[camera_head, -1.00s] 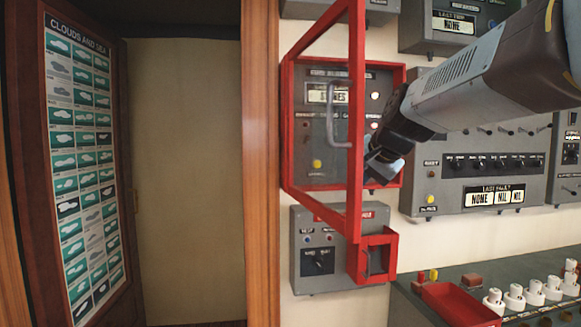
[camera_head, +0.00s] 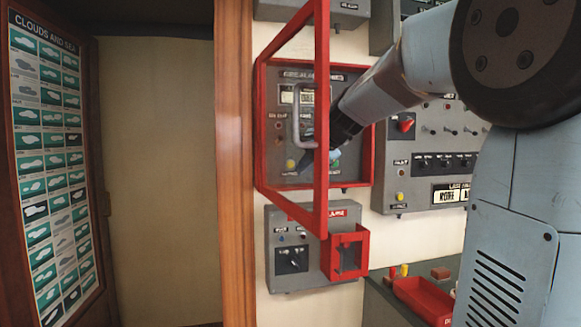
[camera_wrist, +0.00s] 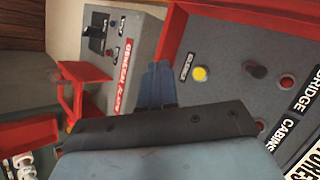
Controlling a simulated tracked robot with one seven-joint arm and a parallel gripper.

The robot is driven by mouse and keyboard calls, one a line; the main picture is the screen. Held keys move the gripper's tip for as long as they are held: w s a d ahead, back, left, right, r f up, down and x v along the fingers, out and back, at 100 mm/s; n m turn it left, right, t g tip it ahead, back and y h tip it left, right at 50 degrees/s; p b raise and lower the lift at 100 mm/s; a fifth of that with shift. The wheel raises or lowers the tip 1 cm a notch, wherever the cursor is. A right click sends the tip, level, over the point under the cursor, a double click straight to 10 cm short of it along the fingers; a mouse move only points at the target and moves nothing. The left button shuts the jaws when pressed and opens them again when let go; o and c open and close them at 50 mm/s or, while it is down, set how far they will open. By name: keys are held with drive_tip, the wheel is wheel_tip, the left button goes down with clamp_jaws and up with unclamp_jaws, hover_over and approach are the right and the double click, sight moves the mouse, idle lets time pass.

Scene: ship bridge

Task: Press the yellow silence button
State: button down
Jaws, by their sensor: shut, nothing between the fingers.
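The yellow silence button (camera_head: 290,164) sits at the lower left of the grey panel (camera_head: 283,110) inside the red-framed box. It also shows in the wrist view (camera_wrist: 199,74), with a label beside it. The red-framed door (camera_head: 320,110) with its grey handle stands swung open in front of the box. My gripper (camera_head: 309,163) is shut and empty, seen partly through the door frame, to the right of the button. In the wrist view the blue fingertips (camera_wrist: 158,82) lie left of the button, apart from it in the picture. The remaining depth to the panel is unclear.
Below the box is a smaller grey panel (camera_head: 283,275) with a knob and a red bracket (camera_head: 345,238). Another grey panel (camera_head: 425,190) with switches is to the right. A red tray (camera_head: 424,300) stands on the console at the lower right.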

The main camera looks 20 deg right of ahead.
drive_tip(key=w, duration=0.8)
drive_tip(key=shift+w, duration=0.3)
drive_tip(key=shift+w, duration=0.1)
idle(1.9)
drive_tip(key=shift+w, duration=0.3)
drive_tip(key=shift+w, duration=0.4)
idle(0.8)
drive_tip(key=shift+s, duration=0.85)
drive_tip(key=shift+s, duration=0.1)
